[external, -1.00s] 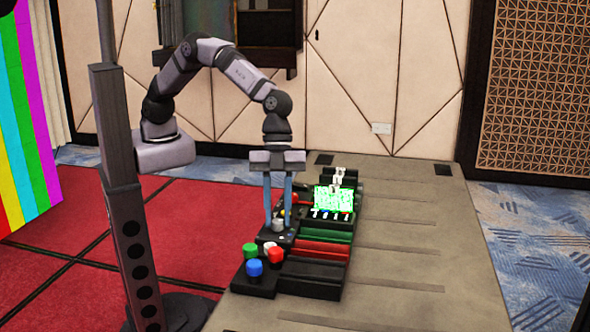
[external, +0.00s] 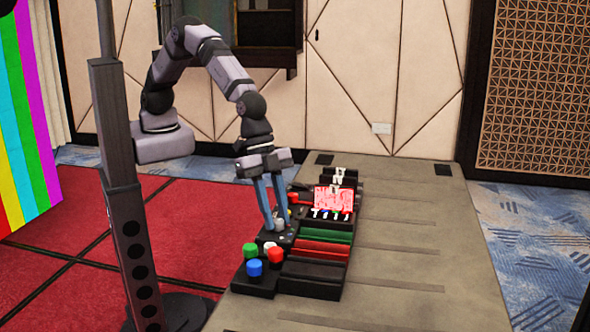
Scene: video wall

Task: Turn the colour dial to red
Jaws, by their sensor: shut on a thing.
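The control panel (external: 317,262) lies on the grey table, with a small screen (external: 333,199) that shows red. A small light-grey knob, taken as the colour dial (external: 279,224), stands on the panel's left part. My gripper (external: 279,225) reaches down to it with its two blue fingers, tilted, and is shut on the dial. The fingers partly hide the dial, and its pointer or marks are too small to read.
Blue (external: 254,268), green (external: 250,250) and red (external: 275,256) knobs stand close in front of the dial. A row of small white levers (external: 331,214) sits below the screen. A striped colour wall (external: 25,130) stands at the left. The table's right side is clear.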

